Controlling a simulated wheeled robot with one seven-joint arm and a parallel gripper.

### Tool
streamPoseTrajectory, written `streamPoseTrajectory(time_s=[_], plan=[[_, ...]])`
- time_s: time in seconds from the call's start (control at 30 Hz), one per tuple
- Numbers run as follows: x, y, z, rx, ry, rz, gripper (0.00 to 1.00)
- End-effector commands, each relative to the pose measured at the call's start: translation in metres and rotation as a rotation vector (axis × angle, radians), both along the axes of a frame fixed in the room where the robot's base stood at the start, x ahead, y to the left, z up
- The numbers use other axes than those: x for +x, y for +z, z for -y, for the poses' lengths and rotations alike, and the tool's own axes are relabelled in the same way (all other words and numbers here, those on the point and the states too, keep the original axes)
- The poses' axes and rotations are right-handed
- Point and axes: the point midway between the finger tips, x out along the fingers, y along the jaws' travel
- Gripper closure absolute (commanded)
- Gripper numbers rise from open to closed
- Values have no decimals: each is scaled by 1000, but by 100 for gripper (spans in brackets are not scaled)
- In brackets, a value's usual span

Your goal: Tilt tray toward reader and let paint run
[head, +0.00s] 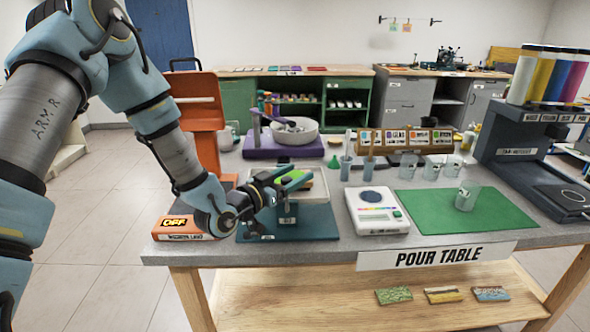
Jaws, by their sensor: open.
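A shallow pale tray (318,186) sits on a teal stand (318,222) at the left of the pour table. Part of it is hidden behind my gripper (296,182). My gripper is open, with its fingers over the tray's left side; whether they touch it I cannot tell. Green shows between the fingers, but I cannot tell whether it is paint or a finger part. Which thing is the reader I cannot tell.
A white scale (377,212) stands right of the teal stand. A clear cup (467,196) stands on a green mat (425,220). A dark dispenser (520,150) with colour tubes is at right. A purple-based bowl (290,133) and more cups (409,165) stand behind.

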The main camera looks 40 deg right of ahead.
Motion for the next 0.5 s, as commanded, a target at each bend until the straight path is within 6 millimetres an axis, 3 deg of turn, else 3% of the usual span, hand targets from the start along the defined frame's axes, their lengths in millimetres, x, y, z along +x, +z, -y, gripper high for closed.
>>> streamPoseTrajectory(time_s=[0.3,0.5], plan=[[0,0,3,0,0,0,34],[0,0,3,0,0,0,55]])
